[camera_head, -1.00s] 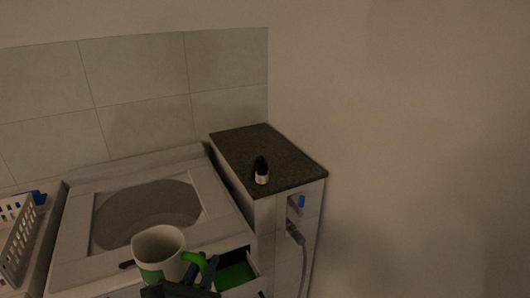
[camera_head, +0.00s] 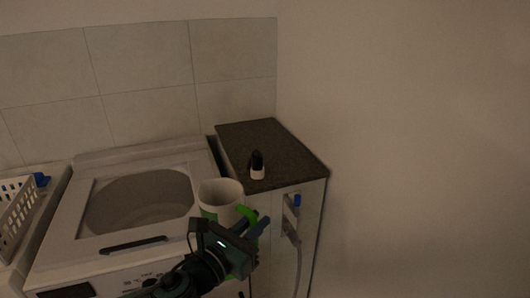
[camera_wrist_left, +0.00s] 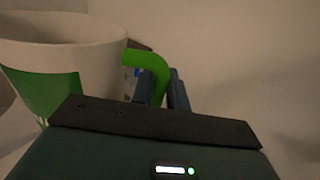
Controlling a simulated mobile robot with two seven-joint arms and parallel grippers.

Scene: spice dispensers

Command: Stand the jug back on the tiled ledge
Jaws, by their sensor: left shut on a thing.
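The jug (camera_head: 219,196) is white with a green patch and a green handle. My left gripper (camera_head: 257,225) is shut on the green handle and holds the jug upright in the air, in front of the washing machine's right edge. In the left wrist view the jug (camera_wrist_left: 95,55) fills the left side, and the fingers of my left gripper (camera_wrist_left: 162,90) close on its handle. The ledge (camera_head: 272,142) has a dark speckled top and tiled sides. It is behind and to the right of the jug. My right gripper is not in view.
A small bottle (camera_head: 257,166), dark above and white below, stands near the ledge's front left edge. The rest of the ledge top is clear. A blue-handled tap with a hose (camera_head: 294,218) is on its front. A top-loading washing machine (camera_head: 95,245) and white basket (camera_head: 15,205) are left.

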